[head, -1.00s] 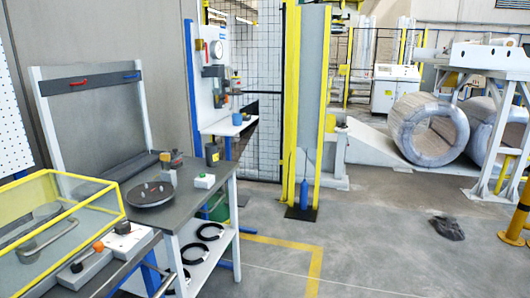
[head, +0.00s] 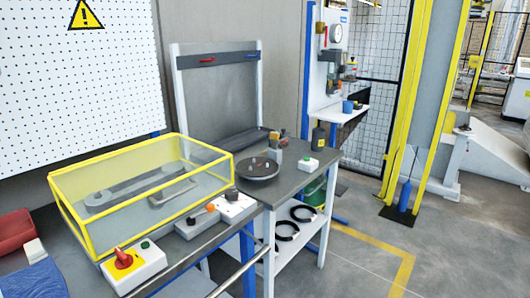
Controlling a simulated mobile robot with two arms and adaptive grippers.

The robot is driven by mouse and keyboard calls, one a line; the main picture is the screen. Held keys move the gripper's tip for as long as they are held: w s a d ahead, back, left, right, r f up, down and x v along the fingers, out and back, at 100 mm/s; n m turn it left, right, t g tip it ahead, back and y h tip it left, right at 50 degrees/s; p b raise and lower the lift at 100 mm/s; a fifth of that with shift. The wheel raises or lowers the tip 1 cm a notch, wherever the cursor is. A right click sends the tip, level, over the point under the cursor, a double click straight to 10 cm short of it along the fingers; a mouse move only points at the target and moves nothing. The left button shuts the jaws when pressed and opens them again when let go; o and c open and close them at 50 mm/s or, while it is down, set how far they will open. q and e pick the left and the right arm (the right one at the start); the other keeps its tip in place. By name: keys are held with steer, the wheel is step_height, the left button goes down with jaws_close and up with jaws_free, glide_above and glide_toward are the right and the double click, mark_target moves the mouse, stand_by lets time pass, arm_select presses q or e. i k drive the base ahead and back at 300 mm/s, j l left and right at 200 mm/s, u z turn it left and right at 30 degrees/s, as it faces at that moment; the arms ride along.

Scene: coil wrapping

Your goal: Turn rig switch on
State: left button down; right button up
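A white control box (head: 140,270) stands on the near bench, with a red rotary knob (head: 123,259) on a yellow plate and a green button. Which way the knob is set is hard to tell. To its right, a grey box (head: 196,221) carries an orange-tipped part and a dark knob. A yellow-framed clear guard (head: 140,185) covers a grey bar and handle behind the boxes. No label shows which is the rig switch. Neither of my grippers is in view.
A dark bench (head: 300,165) with a round black plate (head: 257,169) and a small white box with a green button (head: 308,166) stands to the right. A red item (head: 15,230) and blue cloth (head: 32,280) lie at far left.

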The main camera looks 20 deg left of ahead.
mark_target(124, 261)
steer(key=u, duration=1.7)
